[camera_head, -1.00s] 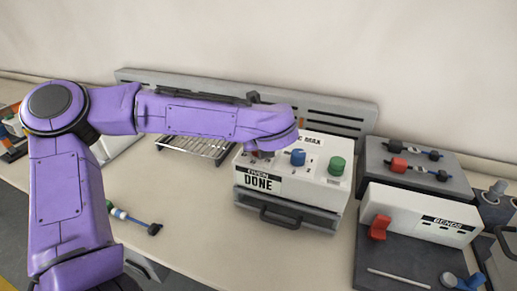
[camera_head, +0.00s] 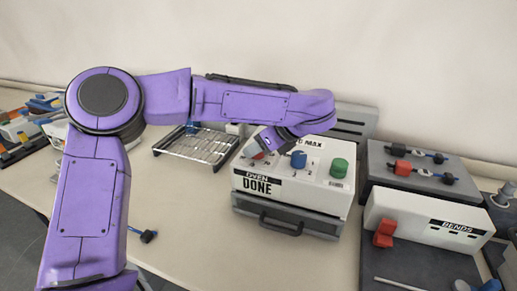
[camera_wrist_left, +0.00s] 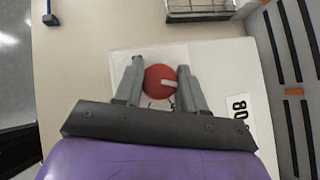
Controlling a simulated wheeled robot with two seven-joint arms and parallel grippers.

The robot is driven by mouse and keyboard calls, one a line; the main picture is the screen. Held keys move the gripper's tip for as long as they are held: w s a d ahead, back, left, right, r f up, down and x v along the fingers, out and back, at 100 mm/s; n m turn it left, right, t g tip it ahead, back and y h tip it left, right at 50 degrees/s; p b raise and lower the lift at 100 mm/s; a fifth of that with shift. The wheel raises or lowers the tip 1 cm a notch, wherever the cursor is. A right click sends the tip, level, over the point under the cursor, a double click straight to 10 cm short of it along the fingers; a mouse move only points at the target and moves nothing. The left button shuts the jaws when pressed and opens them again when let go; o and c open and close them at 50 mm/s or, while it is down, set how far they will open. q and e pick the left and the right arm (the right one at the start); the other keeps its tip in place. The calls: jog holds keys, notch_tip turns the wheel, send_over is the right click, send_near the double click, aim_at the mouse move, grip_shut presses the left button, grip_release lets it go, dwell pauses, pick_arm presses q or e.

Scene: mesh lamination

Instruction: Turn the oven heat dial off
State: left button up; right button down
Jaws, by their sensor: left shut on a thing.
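The white oven (camera_head: 300,190) stands on the table with a label reading "OVEN DONE" on its front. Its sloped top has a red dial (camera_head: 258,155), a blue dial (camera_head: 298,159) and a green dial (camera_head: 338,168). The purple left arm reaches over the oven, and its wrist covers much of the red dial in the head view. In the left wrist view my left gripper (camera_wrist_left: 160,74) has its two grey fingers on either side of the red dial (camera_wrist_left: 159,85), shut on it. The dial's white pointer faces right there. My right gripper is out of view.
A wire rack (camera_head: 197,145) stands left of the oven. A grey box with knobs (camera_head: 415,170) and a white "BENDS" unit with a red switch (camera_head: 384,233) stand to the right.

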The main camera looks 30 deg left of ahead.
pick_arm(q)
jog(key=shift+w+a+r+n+g, duration=0.1)
jog(key=shift+n+g, duration=0.25)
jog(key=shift+n, duration=0.2)
jog(key=shift+r+n+g, duration=0.1)
jog(key=shift+n+g, duration=0.25)
jog(key=shift+n, duration=0.2)
jog(key=shift+n+g+b, duration=0.35)
jog(key=shift+n+g, duration=0.25)
jog(key=shift+n, duration=0.1)
jog(key=o, duration=0.8)
jog(key=shift+o, duration=1.2)
jog(key=shift+a+f, duration=0.15)
jog(key=shift+d+r, duration=0.25)
jog(key=shift+d, duration=0.15)
jog(key=v, duration=0.9)
jog(key=shift+r+p, duration=0.35)
jog(key=shift+w, duration=0.1)
